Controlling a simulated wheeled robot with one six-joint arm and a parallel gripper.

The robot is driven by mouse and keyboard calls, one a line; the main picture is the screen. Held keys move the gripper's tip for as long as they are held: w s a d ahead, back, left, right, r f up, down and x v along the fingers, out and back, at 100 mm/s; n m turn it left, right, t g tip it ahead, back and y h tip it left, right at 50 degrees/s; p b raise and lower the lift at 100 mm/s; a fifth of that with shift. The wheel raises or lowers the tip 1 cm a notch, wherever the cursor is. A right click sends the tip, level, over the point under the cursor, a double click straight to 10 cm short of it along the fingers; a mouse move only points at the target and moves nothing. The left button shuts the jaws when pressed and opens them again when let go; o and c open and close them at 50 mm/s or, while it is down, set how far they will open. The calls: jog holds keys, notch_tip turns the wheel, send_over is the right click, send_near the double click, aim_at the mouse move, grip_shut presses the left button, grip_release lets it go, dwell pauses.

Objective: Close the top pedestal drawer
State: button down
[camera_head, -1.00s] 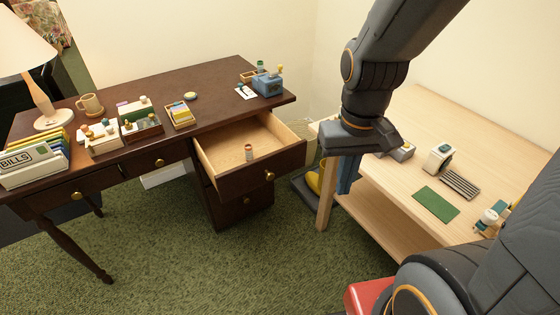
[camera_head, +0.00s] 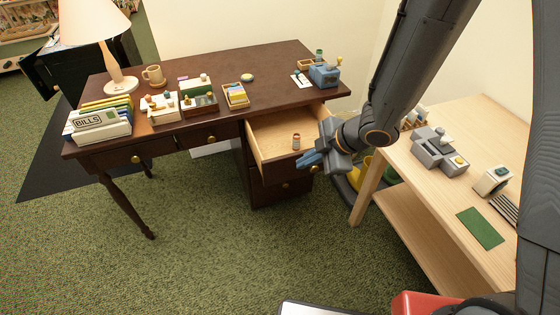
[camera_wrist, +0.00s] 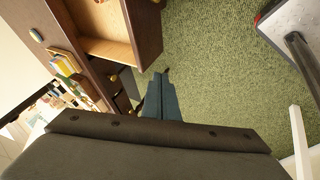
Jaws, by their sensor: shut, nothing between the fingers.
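The top pedestal drawer (camera_head: 270,140) of the dark wooden desk stands pulled out, with its pale wooden inside showing. A small brown-and-white bottle (camera_head: 296,142) stands in it near the front. My gripper (camera_head: 308,160) is shut and empty, at the right part of the drawer front; in the head view it hides part of that front and its knob. I cannot tell whether it touches the drawer. In the wrist view the blue fingers (camera_wrist: 160,97) are together over the carpet, and the open drawer (camera_wrist: 108,48) is at the upper left.
The desk top (camera_head: 275,82) holds a lamp (camera_head: 110,40), a bills box (camera_head: 100,125), a mug and small trays. A pale wooden bench (camera_head: 450,190) stands close on the right. Green carpet (camera_head: 220,230) in front of the desk is clear.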

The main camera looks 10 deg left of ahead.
send_near(270, 169)
notch_tip(270, 169, down, 3)
jog(key=s, duration=0.3)
jog(key=shift+w+a+f+p, duration=0.1)
jog(key=shift+w+a+p, duration=0.4)
jog(key=shift+w, duration=0.45)
jog(key=shift+w+a+f+p, duration=0.1)
jog(key=shift+w+a+p, duration=0.15)
jog(key=shift+w+a, duration=0.55)
jog(key=shift+w+d, duration=0.15)
jog(key=shift+w, duration=0.05)
